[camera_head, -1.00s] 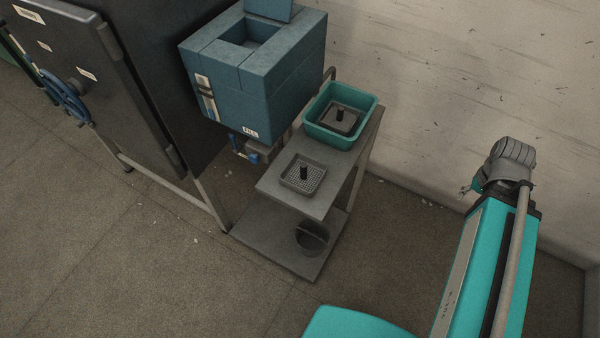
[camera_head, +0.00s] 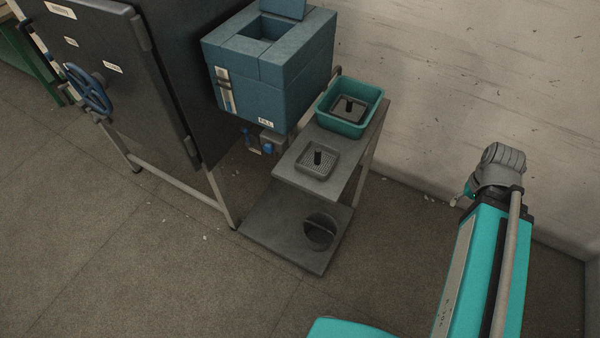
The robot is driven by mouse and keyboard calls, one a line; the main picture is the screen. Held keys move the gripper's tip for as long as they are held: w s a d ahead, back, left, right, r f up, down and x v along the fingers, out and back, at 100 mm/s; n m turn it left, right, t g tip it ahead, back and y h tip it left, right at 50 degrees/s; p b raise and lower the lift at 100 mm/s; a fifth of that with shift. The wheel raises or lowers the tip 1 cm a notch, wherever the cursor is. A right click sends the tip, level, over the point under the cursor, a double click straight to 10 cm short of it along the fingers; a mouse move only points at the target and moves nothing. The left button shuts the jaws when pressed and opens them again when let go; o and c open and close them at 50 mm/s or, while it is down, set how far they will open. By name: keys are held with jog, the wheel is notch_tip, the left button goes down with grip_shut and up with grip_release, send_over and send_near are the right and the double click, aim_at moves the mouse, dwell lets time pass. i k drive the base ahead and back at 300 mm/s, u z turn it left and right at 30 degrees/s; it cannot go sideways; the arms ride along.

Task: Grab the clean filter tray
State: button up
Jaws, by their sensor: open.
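A square grey tray with a perforated floor and a black upright handle (camera_head: 330,168) sits on the bare front part of the trolley top (camera_head: 336,183). A second square tray with a black handle (camera_head: 361,117) sits inside a teal bin (camera_head: 375,107) at the back of the trolley top, and its inside looks darker. The tray outside the bin looks the cleaner of the two, but both are small in view. My gripper is not in view; only part of my arm shows at the right, well apart from the trolley.
A blue box-shaped unit (camera_head: 299,86) with an open top stands close to the trolley's left. A dark cabinet with a blue handwheel (camera_head: 77,88) is farther left. A round grey container (camera_head: 320,232) stands on the lower shelf (camera_head: 277,236). The front floor is clear; a wall stands behind.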

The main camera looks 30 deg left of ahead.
aim_at(318, 160)
jog(key=k, duration=1.65)
jog(key=u, duration=1.15)
jog(key=i, duration=1)
